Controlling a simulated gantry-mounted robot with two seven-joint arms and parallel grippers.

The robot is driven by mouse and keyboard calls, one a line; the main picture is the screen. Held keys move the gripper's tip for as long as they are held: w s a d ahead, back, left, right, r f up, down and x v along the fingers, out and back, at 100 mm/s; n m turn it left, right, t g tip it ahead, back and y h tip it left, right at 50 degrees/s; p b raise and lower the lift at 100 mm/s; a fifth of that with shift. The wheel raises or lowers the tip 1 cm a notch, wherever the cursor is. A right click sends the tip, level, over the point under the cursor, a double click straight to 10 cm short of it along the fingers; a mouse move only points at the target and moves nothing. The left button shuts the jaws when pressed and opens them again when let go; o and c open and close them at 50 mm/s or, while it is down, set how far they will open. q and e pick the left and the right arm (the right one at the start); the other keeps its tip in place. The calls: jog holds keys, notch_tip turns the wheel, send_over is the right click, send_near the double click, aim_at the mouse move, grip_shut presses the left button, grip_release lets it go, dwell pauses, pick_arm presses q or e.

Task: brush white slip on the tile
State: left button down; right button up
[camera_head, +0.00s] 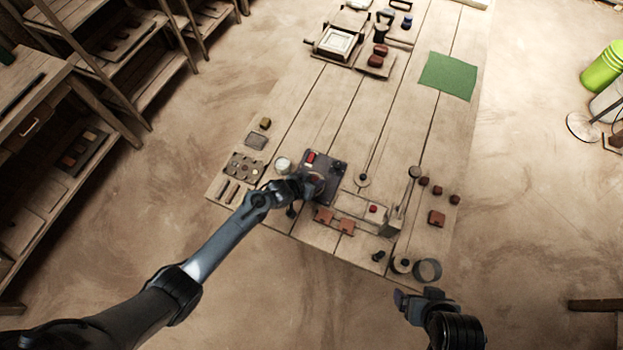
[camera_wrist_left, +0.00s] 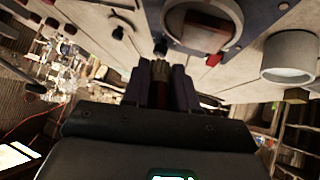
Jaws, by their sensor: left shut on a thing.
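My left gripper (camera_head: 306,188) is over the near-left part of the table, at a dark square board (camera_head: 336,168). In the left wrist view the gripper (camera_wrist_left: 160,88) is shut on a brush (camera_wrist_left: 159,72) with a red handle and a pale tip. Just beyond the tip is a round pale-rimmed holder (camera_wrist_left: 232,47) with a brownish tile (camera_wrist_left: 205,35) in it. The arm partly hides this spot in the head view. A white pot (camera_head: 283,164), likely the slip, stands left of the board. My right gripper (camera_head: 418,296) is off the table's near edge; its fingers are unclear.
A lever press (camera_head: 385,222) stands right of the board, with reddish tiles (camera_head: 324,215) in front. A multi-cup tray (camera_head: 243,168) is at the left edge. A green mat (camera_head: 448,76) lies at the far right. The middle of the table is mostly clear.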

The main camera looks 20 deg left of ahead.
pick_arm(q)
jog(key=shift+w+a+r+p, duration=0.15)
jog(key=shift+a+p, duration=0.1)
jog(key=shift+a, duration=0.85)
jog(key=shift+w+a+r+p, duration=0.1)
jog(key=shift+a+p, duration=0.15)
jog(key=shift+a, duration=0.8)
jog(key=shift+w+a, duration=0.1)
jog(key=shift+a, duration=0.95)
jog(key=shift+r, duration=0.1)
notch_tip(320, 180, up, 6)
jog(key=p, duration=0.6)
notch_tip(320, 180, up, 3)
jog(key=p, duration=0.3)
